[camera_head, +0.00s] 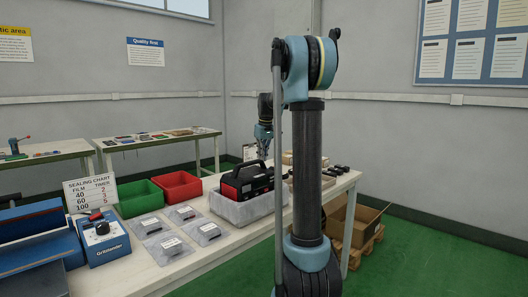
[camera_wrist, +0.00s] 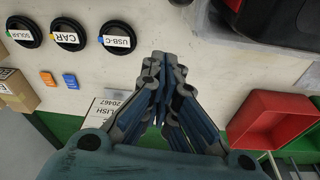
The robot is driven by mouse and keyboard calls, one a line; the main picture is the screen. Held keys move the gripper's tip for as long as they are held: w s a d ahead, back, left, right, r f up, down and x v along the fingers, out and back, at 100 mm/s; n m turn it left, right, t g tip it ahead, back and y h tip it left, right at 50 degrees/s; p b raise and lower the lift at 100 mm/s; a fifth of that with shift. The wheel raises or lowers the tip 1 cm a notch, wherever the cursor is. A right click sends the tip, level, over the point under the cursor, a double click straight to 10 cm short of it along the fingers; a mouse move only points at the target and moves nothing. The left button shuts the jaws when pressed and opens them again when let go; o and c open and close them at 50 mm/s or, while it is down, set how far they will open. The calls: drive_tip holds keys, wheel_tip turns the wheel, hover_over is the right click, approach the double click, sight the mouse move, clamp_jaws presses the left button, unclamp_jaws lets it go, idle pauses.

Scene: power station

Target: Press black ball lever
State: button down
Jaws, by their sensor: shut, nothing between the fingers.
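I cannot make out a black ball lever for certain in either view. At the left front of the workbench stands a blue sealing machine (camera_head: 35,222) with a blue control box (camera_head: 106,246). The box has a dark round knob on its face and a small red part on top. My gripper (camera_head: 263,155) hangs above the back of the workbench, behind a black and red device (camera_head: 246,184), far from the sealing machine. In the wrist view my gripper (camera_wrist: 158,65) is shut and empty over the pale bench top.
A red bin (camera_head: 178,185), a green bin (camera_head: 138,199) and several grey pouches (camera_head: 184,213) lie between the machine and the device. The wrist view shows round black pieces (camera_wrist: 67,35) with labels.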

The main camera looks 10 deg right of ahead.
drive_tip(key=shift+s+d+f, duration=0.4)
drive_tip(key=shift+s+f, duration=0.3)
drive_tip(key=shift+f, duration=0.15)
drive_tip(key=shift+s+d+f, duration=0.4)
drive_tip(key=shift+s+f, duration=0.3)
drive_tip(key=shift+f, duration=0.15)
drive_tip(key=shift+s, duration=0.1)
drive_tip(key=shift+s+d+r+t, duration=0.15)
drive_tip(key=shift+r+t, duration=0.05)
drive_tip(key=shift+t, duration=0.1)
